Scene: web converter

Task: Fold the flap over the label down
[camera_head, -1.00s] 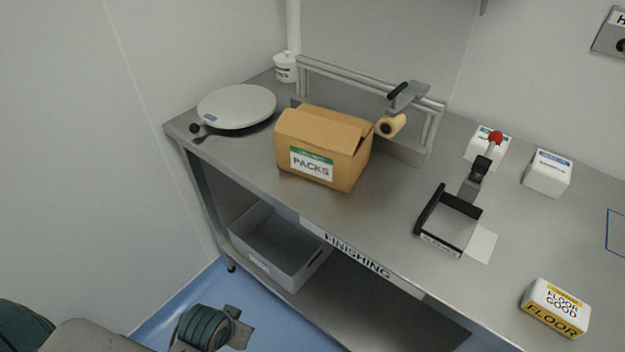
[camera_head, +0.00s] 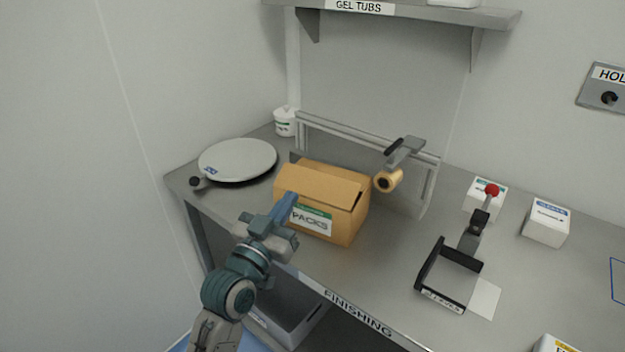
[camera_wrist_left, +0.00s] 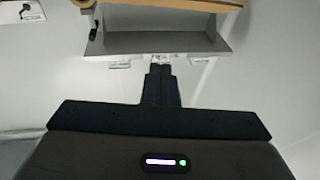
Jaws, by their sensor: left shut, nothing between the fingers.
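The cardboard box (camera_head: 352,225) stands on the steel bench with a green and white PACKS label (camera_head: 318,222) on its front. The flap (camera_head: 318,183) above the label slopes up and back from the front top edge, with a gap at its right end. My left gripper (camera_head: 289,207) is shut and empty in front of the box's label side, covering part of the label. In the head view I cannot tell whether it touches the box. In the left wrist view its closed fingers (camera_wrist_left: 160,82) point toward a tan cardboard-coloured edge (camera_wrist_left: 165,5). My right gripper is not in view.
A round grey plate (camera_head: 237,159) lies left of the box. A metal frame with a tape roll (camera_head: 388,181) stands close behind. A black-framed sealer (camera_head: 450,270) and white boxes (camera_head: 546,222) are to the right. A shelf (camera_head: 400,16) hangs above.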

